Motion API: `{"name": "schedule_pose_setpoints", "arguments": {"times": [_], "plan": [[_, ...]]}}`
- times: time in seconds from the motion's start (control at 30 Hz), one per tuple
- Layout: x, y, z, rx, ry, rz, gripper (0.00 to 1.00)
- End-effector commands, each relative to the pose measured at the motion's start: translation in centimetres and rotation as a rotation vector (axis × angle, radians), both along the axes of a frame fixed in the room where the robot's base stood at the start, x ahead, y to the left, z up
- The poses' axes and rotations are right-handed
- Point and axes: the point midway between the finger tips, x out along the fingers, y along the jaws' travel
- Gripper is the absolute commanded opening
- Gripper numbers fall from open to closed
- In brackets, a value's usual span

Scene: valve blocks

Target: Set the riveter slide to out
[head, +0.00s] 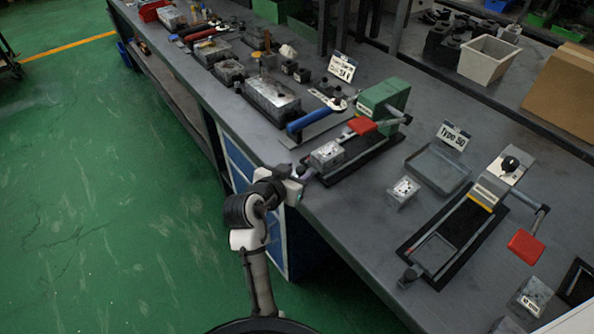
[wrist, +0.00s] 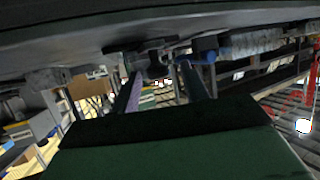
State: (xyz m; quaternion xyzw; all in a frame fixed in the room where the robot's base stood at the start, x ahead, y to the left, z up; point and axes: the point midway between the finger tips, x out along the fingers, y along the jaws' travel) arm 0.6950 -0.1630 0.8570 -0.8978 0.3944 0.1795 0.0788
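The riveter with a green body (head: 384,98) and a red lever (head: 362,125) stands on the bench on a dark base. A grey metal block (head: 327,155) sits at the near end of its slide (head: 345,165). My gripper (head: 303,172) is at that near end, low by the bench edge, and hides the slide's end from the head camera. In the wrist view its two fingers (wrist: 162,88) stand apart. A small dark knob-like part (wrist: 154,66) shows between and beyond their tips; I cannot tell whether they touch it.
A second lever device (head: 460,232) with a dark base and red handle (head: 525,246) stands to the right. A grey tray (head: 438,168) and a loose metal block (head: 402,191) lie between them. Tools and blocks crowd the bench farther left. The green floor (head: 110,200) is clear.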

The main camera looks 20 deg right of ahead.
Motion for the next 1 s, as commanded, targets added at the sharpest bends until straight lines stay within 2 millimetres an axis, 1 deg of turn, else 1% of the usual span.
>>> {"name": "schedule_pose_setpoints", "arguments": {"times": [0.23,0.37,0.47,0.8,0.87,1.0], "plan": [[0.0,0.0,0.1,-0.001,-0.002,-0.001,0.45],[-0.7,0.8,0.5,-0.003,-0.004,0.002,0.45],[-1.8,2.0,1.0,0.000,-0.004,0.002,0.45],[-6.9,7.7,4.2,0.001,-0.005,0.006,0.45],[-7.4,8.1,5.1,0.001,0.004,0.002,0.45],[-8.1,8.8,5.4,0.001,0.003,0.001,0.45]]}}
